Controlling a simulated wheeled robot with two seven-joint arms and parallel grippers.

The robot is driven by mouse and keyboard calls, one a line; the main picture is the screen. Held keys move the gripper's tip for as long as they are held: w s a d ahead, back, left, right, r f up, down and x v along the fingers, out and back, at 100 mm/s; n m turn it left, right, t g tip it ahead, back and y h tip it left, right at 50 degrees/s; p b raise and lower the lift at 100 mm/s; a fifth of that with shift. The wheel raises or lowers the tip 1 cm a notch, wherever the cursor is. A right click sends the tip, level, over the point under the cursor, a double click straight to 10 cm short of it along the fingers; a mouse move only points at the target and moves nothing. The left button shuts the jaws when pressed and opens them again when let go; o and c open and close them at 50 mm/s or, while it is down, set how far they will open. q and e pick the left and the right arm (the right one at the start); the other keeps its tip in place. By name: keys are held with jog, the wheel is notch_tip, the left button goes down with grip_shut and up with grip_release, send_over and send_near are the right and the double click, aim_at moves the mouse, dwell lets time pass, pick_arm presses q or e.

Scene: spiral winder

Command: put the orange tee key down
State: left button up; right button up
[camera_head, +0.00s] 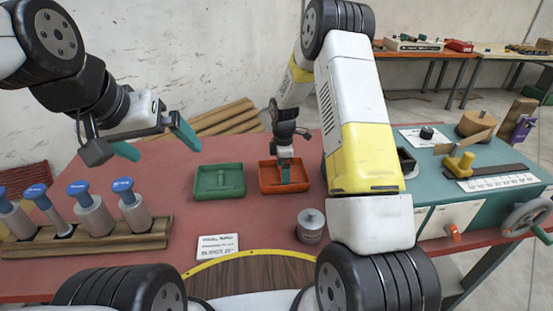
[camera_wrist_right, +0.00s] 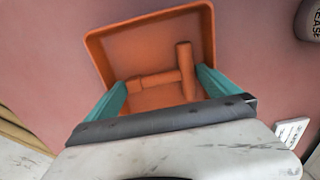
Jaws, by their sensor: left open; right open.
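The orange tee key (camera_wrist_right: 186,68) lies on the floor of the orange tray (camera_wrist_right: 128,45) in the right wrist view, between the two teal fingers of my right gripper (camera_wrist_right: 160,92). The fingers stand apart on either side of it. In the head view the orange tray (camera_head: 264,180) sits mid-table, and my right gripper (camera_head: 287,178) reaches down into it; I cannot make out the key there. My left gripper (camera_head: 157,143) is open and empty, raised above the left side of the table.
A green tray (camera_head: 220,181) stands left of the orange one. A wooden rack (camera_head: 100,240) with several blue-topped grey tools is at the left. A grey cylindrical weight (camera_head: 310,228) stands near the front. The teal bench with a handwheel (camera_head: 527,217) is at the right.

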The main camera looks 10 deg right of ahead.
jog(key=s+r+m+t, duration=0.1)
jog(key=s+r+m, duration=0.25)
jog(key=r, duration=1.65)
jog(key=s+d+r+m+t+y, duration=0.1)
jog(key=s+d+r+m+t, duration=0.1)
jog(key=s+r+m, duration=0.55)
jog(key=s+r+m+t, duration=0.1)
jog(key=s+r+m, duration=0.1)
jog(key=s, duration=0.7)
jog(key=s+r+m+t+y, duration=0.1)
jog(key=s+r+m+t, duration=0.1)
jog(key=s, duration=0.8)
jog(key=shift+a+r+m, duration=0.25)
jog(key=shift+r+m, duration=0.55)
jog(key=shift+m, duration=0.4)
